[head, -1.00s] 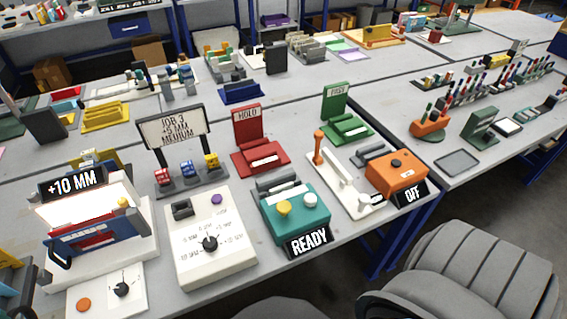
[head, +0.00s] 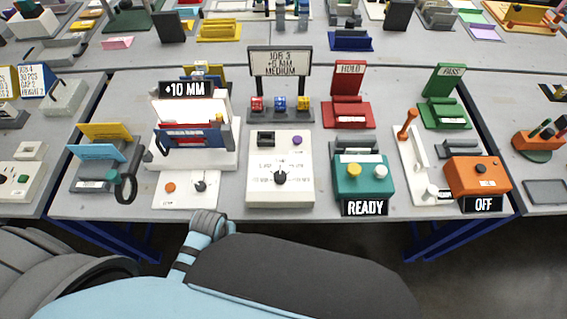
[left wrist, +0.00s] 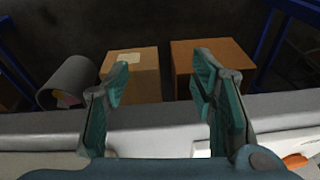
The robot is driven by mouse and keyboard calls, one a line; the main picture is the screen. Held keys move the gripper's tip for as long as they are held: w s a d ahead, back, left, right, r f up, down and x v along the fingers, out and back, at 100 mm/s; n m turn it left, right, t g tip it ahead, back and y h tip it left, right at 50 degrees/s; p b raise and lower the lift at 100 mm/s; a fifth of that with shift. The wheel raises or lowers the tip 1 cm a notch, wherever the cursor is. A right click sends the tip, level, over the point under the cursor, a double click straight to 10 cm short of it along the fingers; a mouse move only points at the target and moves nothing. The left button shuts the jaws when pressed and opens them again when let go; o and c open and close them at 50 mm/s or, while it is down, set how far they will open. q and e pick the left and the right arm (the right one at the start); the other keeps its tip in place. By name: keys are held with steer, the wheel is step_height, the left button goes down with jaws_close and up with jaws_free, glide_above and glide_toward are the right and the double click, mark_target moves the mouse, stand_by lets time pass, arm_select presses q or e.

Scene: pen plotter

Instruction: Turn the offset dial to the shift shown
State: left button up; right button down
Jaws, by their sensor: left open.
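A white box (head: 255,195) stands at the middle of the bench front with a black pointer dial (head: 280,177) ringed by small labels I cannot read surely. A smaller white plate (head: 183,199) to its left has another black knob (head: 200,186) and an orange button. A sign (head: 280,62) behind the box reads JOB 3, an MM value and MEDIUM; the value looks like 5, its sign is unclear. A display (head: 188,89) reads +10 MM. My left gripper (left wrist: 162,80) is open and empty in the left wrist view, touching no dial. My right gripper is out of view.
A lit plotter (head: 190,135) stands behind the small plate. A teal READY box (head: 362,175) and an orange OFF box (head: 478,176) stand to the right. Brown cartons (left wrist: 205,62) show beyond a pale edge in the left wrist view.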

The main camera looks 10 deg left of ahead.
mark_target(280, 175)
arm_select(q)
steer(key=w+d+r+n, duration=0.1)
steer(key=w+r, duration=0.2)
steer(key=r, duration=0.1)
steer(key=w+d+r+n+p, duration=0.1)
steer(key=w+d+r, duration=0.1)
steer(key=w+r, duration=0.1)
steer(key=w+d+r+n, duration=0.1)
steer(key=w+r, duration=0.2)
steer(key=r, duration=0.2)
steer(key=shift+w+d+r+n+p, duration=0.1)
steer(key=shift+d+r+n+p, duration=0.1)
steer(key=shift+r+n+p, duration=0.15)
steer(key=w+d+r+n+g, duration=0.2)
steer(key=w+d+r+n, duration=0.2)
steer(key=w+d+r, duration=0.65)
steer(key=shift+h, duration=0.4)
steer(key=a+f, duration=0.1)
steer(key=f, duration=0.3)
steer(key=s+a+f+b, duration=0.1)
steer(key=f, duration=0.3)
steer(key=a+f+b, duration=0.1)
steer(key=f, duration=0.3)
steer(key=shift+s+f, duration=0.25)
steer(key=shift+f, duration=0.05)
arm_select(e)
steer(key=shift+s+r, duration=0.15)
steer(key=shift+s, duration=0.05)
arm_select(q)
steer(key=shift+c, duration=0.3)
